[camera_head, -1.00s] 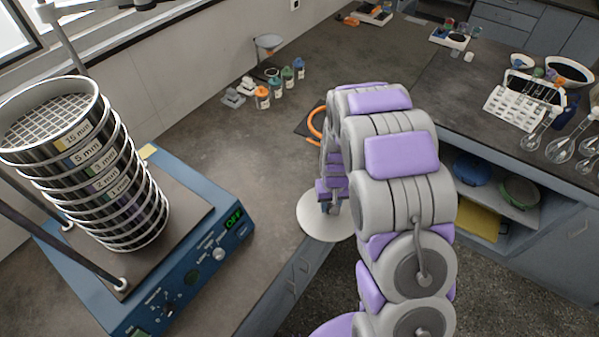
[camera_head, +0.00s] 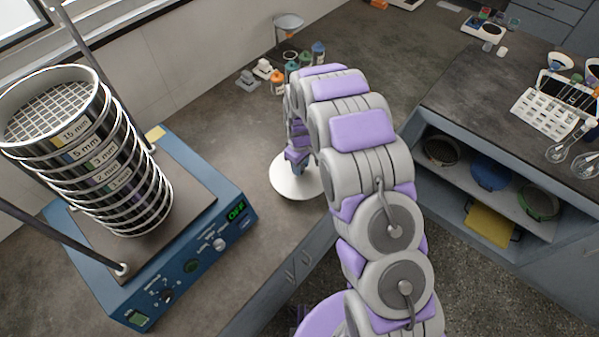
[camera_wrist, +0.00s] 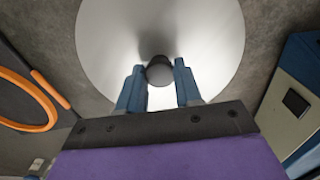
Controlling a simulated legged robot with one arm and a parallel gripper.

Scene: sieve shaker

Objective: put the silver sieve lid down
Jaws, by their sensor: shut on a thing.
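The silver sieve lid (camera_head: 291,187) is a round, flat disc near the counter's front edge, right of the sieve shaker. It also fills the upper middle of the wrist view (camera_wrist: 105,45), with a dark round knob (camera_wrist: 160,72) at its centre. My gripper (camera_wrist: 160,85) has its two blue fingers on either side of the knob and is shut on it. In the head view my gripper (camera_head: 297,160) is mostly hidden by my arm, above the lid. I cannot tell whether the lid touches the counter.
The blue sieve shaker (camera_head: 190,262) with a tall sieve stack (camera_head: 98,160) stands at the left. Several small bottles (camera_head: 305,62) and grey weights (camera_head: 247,80) stand by the wall. The counter (camera_head: 215,115) between them is clear. An orange-rimmed item (camera_wrist: 35,100) lies beside the lid.

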